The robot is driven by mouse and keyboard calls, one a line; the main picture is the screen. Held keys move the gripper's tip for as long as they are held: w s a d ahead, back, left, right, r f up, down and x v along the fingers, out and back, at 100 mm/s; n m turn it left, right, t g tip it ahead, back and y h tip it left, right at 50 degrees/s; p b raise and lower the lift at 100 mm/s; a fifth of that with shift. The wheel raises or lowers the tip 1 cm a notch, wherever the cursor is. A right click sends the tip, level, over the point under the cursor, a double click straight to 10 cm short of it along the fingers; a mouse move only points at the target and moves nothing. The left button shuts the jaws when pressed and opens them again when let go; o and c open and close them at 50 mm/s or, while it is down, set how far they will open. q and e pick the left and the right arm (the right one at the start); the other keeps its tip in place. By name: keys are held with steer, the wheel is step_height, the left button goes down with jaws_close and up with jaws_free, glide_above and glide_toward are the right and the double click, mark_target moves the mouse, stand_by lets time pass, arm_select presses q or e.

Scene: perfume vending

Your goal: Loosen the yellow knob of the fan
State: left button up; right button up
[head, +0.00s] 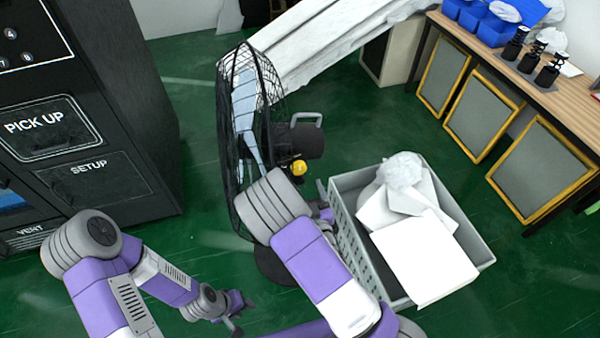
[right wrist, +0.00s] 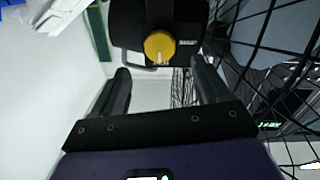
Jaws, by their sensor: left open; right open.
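The black fan (head: 240,130) stands on the green floor, with its wire cage turned side-on in the head view. Its yellow knob (head: 299,168) sticks out below the dark motor housing (head: 312,140). In the right wrist view, the yellow knob (right wrist: 159,47) lies beyond the tips and between the lines of the two fingers. My right gripper (right wrist: 160,82) is open and empty, facing the knob; in the head view my right arm hides most of it. My left gripper (head: 240,312) is open and empty, low over the floor at the bottom.
A grey crate (head: 340,200) with white crumpled items stands right of the fan, close to my right arm. A black vending machine (head: 130,100) is at the left. A wooden table (head: 480,45) is at the right. The fan's wire cage (right wrist: 270,50) is close beside my right gripper.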

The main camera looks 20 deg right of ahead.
mark_target(300, 170)
steer(key=shift+w+f+b, duration=0.2)
steer(key=shift+w+b, duration=1.05)
steer(key=shift+b, duration=1.55)
steer(key=shift+w+d+r, duration=0.1)
steer(key=shift+w+r, duration=0.05)
steer(key=shift+w, duration=2.35)
steer(key=c, duration=1)
